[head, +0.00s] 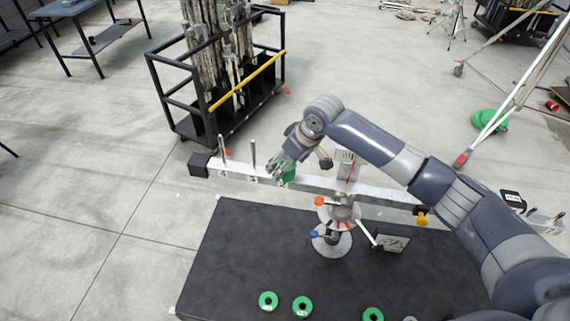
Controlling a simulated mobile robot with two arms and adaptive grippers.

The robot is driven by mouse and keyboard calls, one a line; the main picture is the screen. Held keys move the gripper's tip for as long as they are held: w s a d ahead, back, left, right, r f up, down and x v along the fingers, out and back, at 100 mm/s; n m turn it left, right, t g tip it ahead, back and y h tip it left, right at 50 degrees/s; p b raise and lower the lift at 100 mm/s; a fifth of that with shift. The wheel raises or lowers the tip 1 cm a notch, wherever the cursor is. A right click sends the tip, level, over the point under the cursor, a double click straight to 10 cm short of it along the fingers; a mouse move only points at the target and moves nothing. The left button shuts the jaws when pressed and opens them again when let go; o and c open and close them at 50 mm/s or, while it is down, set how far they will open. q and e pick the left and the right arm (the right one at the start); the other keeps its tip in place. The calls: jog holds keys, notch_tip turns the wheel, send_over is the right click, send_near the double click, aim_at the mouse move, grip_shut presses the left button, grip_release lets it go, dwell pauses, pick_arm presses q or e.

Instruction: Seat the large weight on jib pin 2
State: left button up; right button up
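The white jib beam (235,173) runs across the view above a dark platform, on a central stand (331,243). Two upright pins show bare near its left end: one (222,150) above a label that looks like 4, the other (253,157) above one that looks like 3. My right gripper (278,168) is over the beam, just right of these pins. A green weight (290,173) is at its fingers, partly hidden; I cannot tell whether it is gripped or sits on a pin. Jib pin 2 cannot be made out. My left gripper is out of view.
Green ring weights lie along the dark platform's (225,265) front: one (268,301), a second (302,306) and a third (373,315). A black rack (170,97) stands behind the beam's left end. A tripod leg (495,120) stands at right.

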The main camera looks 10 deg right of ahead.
jog(key=v, duration=1)
jog(key=shift+r, duration=0.15)
jog(key=shift+s, duration=0.15)
